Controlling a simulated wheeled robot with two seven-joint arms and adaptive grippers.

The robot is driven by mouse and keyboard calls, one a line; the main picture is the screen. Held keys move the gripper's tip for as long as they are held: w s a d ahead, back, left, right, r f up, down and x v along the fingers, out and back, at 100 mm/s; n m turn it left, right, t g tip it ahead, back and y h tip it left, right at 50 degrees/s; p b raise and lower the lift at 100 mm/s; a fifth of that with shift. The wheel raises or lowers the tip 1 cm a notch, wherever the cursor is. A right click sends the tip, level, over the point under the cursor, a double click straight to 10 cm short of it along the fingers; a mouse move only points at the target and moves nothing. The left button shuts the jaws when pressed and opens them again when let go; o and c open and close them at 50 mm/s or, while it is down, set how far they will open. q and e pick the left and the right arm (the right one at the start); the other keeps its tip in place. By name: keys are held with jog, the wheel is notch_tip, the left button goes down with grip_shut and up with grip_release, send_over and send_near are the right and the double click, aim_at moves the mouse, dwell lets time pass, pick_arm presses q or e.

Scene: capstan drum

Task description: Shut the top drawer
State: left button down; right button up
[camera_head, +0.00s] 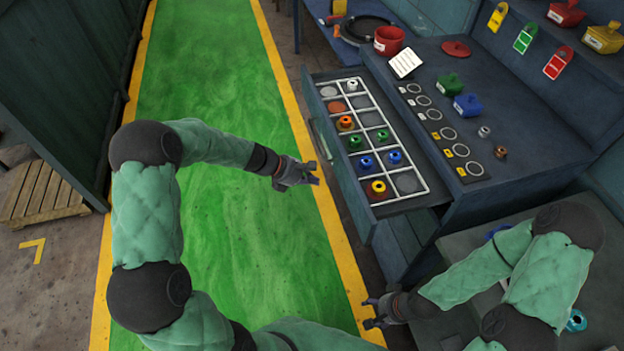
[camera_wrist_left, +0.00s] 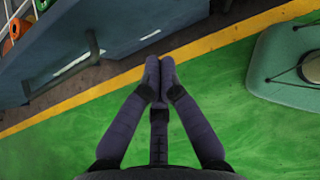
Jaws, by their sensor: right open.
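The top drawer (camera_head: 347,187) is pulled out of the blue-grey workbench (camera_head: 455,210) in the head view. Its white-lined compartments hold several coloured knob-like pieces. In the left wrist view, the drawer front (camera_wrist_left: 130,28) shows at the upper left, with a dark bar handle (camera_wrist_left: 92,45) near it. My right gripper (camera_head: 370,312) is open and empty, below the drawer's near end in the picture.
The worktop carries a red pot (camera_head: 388,40), a white notched block (camera_head: 405,62), a green piece (camera_head: 450,85) and a blue piece (camera_head: 467,106). Coloured tags hang behind. A pallet (camera_head: 45,195) lies at far left. The green floor lane (camera_head: 225,60) is clear.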

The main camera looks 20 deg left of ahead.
pick_arm(q)
jog(key=w+d+f, duration=0.1)
jog(key=d, duration=0.1)
jog(key=w+d+f+b, duration=0.1)
jog(key=w+d+f, duration=0.1)
jog(key=w+d+f+b, duration=0.1)
jog(key=d, duration=0.2)
jog(key=shift+w+f, duration=0.25)
jog(key=shift+w, duration=0.1)
